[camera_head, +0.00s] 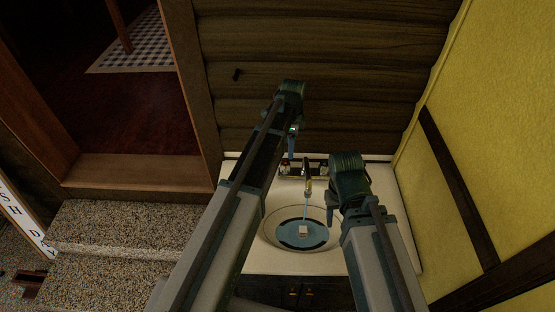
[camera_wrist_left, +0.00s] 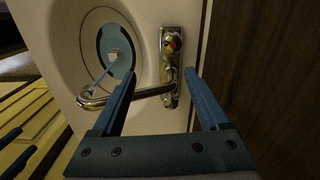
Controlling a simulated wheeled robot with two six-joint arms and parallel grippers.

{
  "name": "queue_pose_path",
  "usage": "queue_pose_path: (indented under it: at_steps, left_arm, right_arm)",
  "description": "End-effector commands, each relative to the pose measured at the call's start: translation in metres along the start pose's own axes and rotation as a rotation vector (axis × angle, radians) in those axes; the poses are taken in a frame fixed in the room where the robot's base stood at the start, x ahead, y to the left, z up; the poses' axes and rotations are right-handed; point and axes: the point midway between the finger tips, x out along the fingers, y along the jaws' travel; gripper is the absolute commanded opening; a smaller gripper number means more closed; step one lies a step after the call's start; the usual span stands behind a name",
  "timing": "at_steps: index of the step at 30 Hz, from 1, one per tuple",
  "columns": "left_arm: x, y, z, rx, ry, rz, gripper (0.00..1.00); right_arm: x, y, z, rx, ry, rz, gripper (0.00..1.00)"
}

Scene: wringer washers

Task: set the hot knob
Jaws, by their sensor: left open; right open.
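A chrome faucet (camera_head: 308,178) stands at the back of the white sink, with water running from its spout into the basin (camera_head: 270,232). A small knob (camera_head: 285,169) sits left of the spout and another (camera_head: 323,169) sits right of it. In the left wrist view, a round knob with red and yellow on it (camera_wrist_left: 172,44) is on the chrome plate, beyond the fingertips. My left gripper (camera_head: 291,150) is open above the faucet's left side; its fingers (camera_wrist_left: 159,76) lie to either side of the plate in its wrist view, apart from the knob. My right gripper (camera_head: 331,212) is open over the basin's right side.
A small white block (camera_head: 303,230) lies in the blue water. A dark log wall (camera_head: 330,60) rises behind the sink, and a yellow wall (camera_head: 490,140) closes the right side. Speckled steps (camera_head: 110,230) and an open doorway are on the left.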

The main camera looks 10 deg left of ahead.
Motion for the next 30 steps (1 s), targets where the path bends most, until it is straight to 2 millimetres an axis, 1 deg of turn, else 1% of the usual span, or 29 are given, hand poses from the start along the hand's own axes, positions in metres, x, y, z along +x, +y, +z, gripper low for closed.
queue_pose_path:
  at_steps: [1,4,11,16,23,30]
  left_arm:
    - [-0.001,-0.012,0.002,0.025,0.003,-0.001,0.78]
    - [-0.001,-0.020,0.005,0.066,0.007,-0.002,0.78]
    - [0.000,-0.021,0.006,0.082,0.008,-0.002,0.78]
    - [0.008,-0.021,0.006,0.081,0.008,-0.002,0.78]
    - [0.031,-0.021,0.005,0.080,0.008,-0.002,0.78]
    - [0.065,-0.021,0.005,0.080,0.008,-0.002,0.78]
  right_arm:
    - [-0.001,0.000,0.000,0.000,0.000,0.000,0.50]
    - [-0.001,0.000,0.000,0.000,0.000,0.000,0.50]
    - [0.000,0.000,0.000,0.000,0.000,0.000,0.50]
    - [0.008,-0.001,0.000,0.000,0.000,0.000,0.50]
    - [0.031,-0.003,-0.002,0.001,0.000,0.000,0.50]
    - [0.065,-0.006,-0.004,0.002,0.000,0.000,0.50]
